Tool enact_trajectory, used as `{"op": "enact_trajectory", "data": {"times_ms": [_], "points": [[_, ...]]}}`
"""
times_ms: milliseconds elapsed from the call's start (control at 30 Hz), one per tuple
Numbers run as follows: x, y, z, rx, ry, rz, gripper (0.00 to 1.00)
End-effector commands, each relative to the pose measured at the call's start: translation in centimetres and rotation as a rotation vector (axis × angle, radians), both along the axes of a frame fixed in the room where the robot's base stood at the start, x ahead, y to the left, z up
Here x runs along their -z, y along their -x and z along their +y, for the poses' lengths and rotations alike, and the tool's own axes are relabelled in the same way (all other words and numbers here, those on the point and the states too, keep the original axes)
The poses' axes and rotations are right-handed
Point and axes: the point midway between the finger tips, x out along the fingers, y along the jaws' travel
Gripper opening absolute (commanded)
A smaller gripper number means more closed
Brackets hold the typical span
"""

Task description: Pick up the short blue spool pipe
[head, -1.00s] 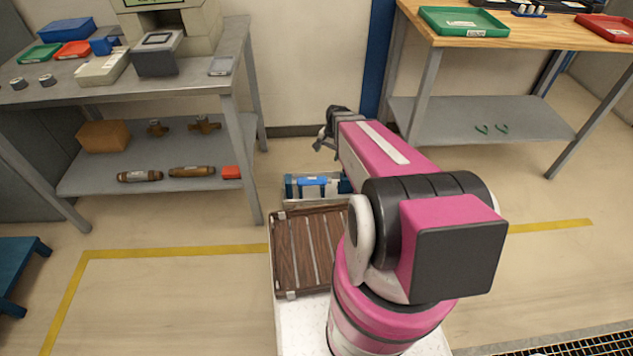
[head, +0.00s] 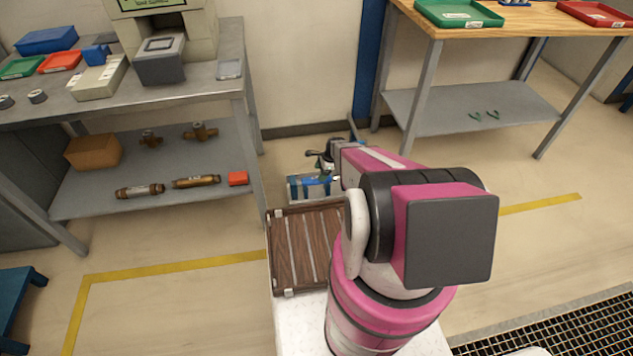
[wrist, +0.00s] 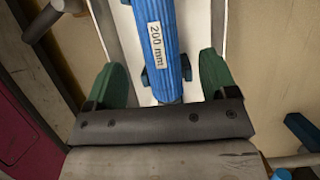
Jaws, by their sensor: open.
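The blue spool pipe (wrist: 163,45), ribbed and with a white "200 mm" label, lies lengthwise in the wrist view. Its far end runs out of the top of that view. My gripper (wrist: 167,80) is open, with one green fingertip on each side of the pipe and a gap to each. I cannot tell how far above the pipe the fingers are. In the head view my gripper (head: 322,158) is over the blue and white tray (head: 298,192), and the pipe (head: 320,183) shows only partly below it.
A slatted wooden rack (head: 300,250) is in front of the tray. A grey bench (head: 165,98) with a lower shelf (head: 110,205) stands at the left. A wood-topped table (head: 520,40) stands at the right. The floor between them behind the tray is narrow.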

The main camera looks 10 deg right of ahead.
Motion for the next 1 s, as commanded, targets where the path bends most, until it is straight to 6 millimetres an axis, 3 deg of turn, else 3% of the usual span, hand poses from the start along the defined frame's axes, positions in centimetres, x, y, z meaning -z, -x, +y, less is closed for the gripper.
{"op": "enact_trajectory", "data": {"times_ms": [167, 433, 700, 767, 933, 1000], "points": [[1.2, 0.0, 0.3, -0.001, 0.0, 0.001, 0.79], [4.6, 0.0, 1.5, -0.001, 0.0, 0.001, 0.79], [4.9, 0.1, 1.7, -0.001, 0.0, 0.0, 0.79], [4.9, 0.1, 1.7, -0.001, 0.0, 0.0, 0.62], [4.9, 0.1, 1.7, -0.001, 0.0, 0.0, 0.07], [4.9, 0.1, 1.7, -0.001, 0.0, 0.0, 0.05]]}}
